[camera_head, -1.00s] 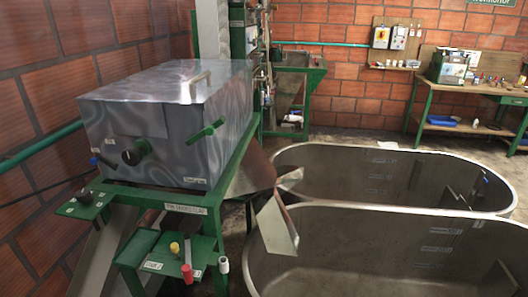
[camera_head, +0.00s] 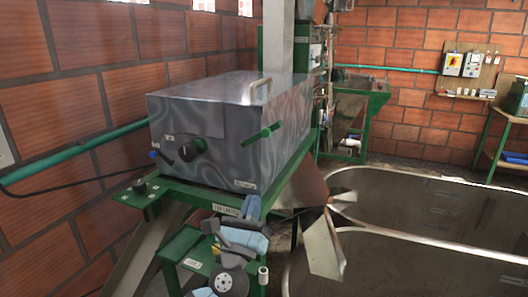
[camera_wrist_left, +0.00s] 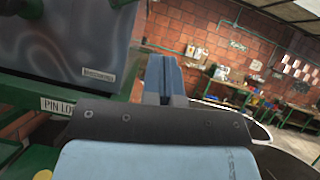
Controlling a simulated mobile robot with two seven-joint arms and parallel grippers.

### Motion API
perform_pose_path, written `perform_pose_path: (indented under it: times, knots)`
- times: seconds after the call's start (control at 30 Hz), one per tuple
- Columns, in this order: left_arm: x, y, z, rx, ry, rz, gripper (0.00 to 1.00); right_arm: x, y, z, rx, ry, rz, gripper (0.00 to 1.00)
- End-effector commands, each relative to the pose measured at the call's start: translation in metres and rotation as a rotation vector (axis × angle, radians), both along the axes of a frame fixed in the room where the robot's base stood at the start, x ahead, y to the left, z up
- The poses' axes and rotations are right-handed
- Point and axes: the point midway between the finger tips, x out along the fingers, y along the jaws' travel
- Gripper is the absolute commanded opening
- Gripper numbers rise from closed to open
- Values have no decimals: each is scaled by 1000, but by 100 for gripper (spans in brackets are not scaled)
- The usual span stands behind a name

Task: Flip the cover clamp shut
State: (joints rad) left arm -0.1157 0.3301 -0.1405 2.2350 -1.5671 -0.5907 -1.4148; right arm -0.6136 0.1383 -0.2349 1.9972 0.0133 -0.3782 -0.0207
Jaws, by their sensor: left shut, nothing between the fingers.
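The metal pulper box (camera_head: 215,118) stands on a green frame, with its cover on top and a handle (camera_head: 260,90) on the cover. A green lever (camera_head: 261,133), which looks like the cover clamp, sits slanted on the box's right side, its upper end to the right. My left gripper (camera_head: 251,206) is shut and empty, low in front of the box and below the lever, apart from it. In the left wrist view its blue-grey fingers (camera_wrist_left: 165,78) are together, right of the box's labelled lower corner. The lever is not seen in that view. My right gripper is not in view.
A black knob (camera_head: 191,150) and a small blue-tipped lever (camera_head: 154,154) are on the box's front. The green frame (camera_head: 196,194) and a bent metal chute (camera_head: 322,245) are near my gripper. Large metal tanks (camera_head: 390,265) stand to the right.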

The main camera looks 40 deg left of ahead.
Motion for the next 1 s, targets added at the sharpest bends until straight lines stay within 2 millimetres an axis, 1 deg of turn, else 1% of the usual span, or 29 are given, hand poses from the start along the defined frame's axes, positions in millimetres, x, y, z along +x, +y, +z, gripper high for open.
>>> perform_pose_path:
  times: [0.2,0.33,0.47,0.6,0.77,0.83,0.9,1.0]
  knots:
    - [2,0,1,-3,1,-2,0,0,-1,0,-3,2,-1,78]
    - [11,4,9,-3,0,-3,0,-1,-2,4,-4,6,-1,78]
    - [29,10,24,-3,-1,-3,0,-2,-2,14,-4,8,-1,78]
    - [54,18,42,-3,-2,-2,0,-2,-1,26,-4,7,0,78]
    - [80,27,58,-3,0,-2,0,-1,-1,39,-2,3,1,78]
    - [83,29,71,-3,0,-3,0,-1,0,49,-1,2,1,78]
    - [84,31,80,-3,0,-3,0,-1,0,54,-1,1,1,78]
    - [85,33,88,-4,1,-3,0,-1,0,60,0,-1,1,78]
